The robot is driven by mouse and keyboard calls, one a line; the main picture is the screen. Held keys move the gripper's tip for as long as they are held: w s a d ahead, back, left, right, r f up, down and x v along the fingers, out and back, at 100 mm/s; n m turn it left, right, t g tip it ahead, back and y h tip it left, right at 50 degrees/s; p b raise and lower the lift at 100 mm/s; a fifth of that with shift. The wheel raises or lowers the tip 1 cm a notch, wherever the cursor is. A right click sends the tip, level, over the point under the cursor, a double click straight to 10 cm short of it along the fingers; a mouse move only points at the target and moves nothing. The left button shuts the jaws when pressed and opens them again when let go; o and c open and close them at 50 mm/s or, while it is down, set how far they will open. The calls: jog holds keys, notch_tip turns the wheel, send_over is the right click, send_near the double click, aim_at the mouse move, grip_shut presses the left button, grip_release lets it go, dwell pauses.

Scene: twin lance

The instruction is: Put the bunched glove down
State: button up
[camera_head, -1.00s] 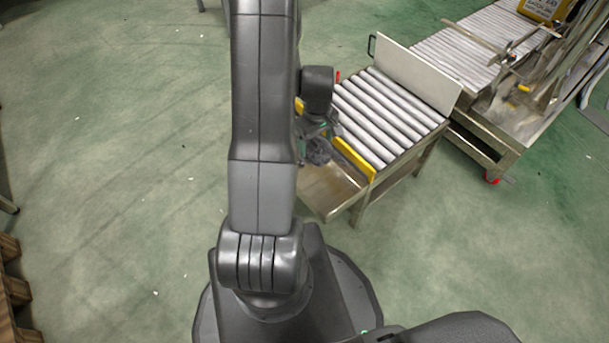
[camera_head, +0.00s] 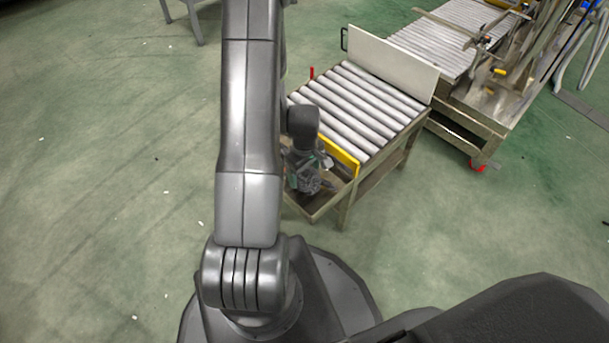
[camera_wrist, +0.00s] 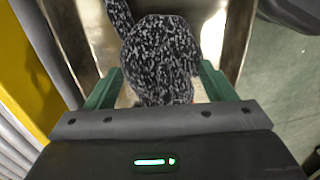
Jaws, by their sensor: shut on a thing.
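The bunched glove (camera_wrist: 160,58) is a dark, black-and-white speckled bundle in the wrist view. It sits between the two green fingers of my gripper (camera_wrist: 160,82), which is shut on it. Part of it is hidden behind the gripper body. Below the glove is a metal tray (camera_wrist: 235,35); I cannot tell whether the glove touches it. In the head view my gripper (camera_head: 306,182) is over the tray (camera_head: 318,208) at the near end of the roller table, and the arm hides part of that area.
The roller table (camera_head: 365,110) has a yellow strip (camera_head: 339,156) along the tray side and a pale upright board (camera_head: 392,65) at its far side. A metal cart (camera_head: 465,138) stands to the right. The green floor at left is open.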

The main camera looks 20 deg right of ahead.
jog(key=shift+f, duration=0.55)
jog(key=shift+f, duration=0.2)
jog(key=o, duration=1)
jog(key=shift+r, duration=0.1)
notch_tip(320, 180, up, 12)
jog(key=p, duration=0.4)
jog(key=shift+r+p, duration=0.15)
jog(key=shift+p, duration=0.25)
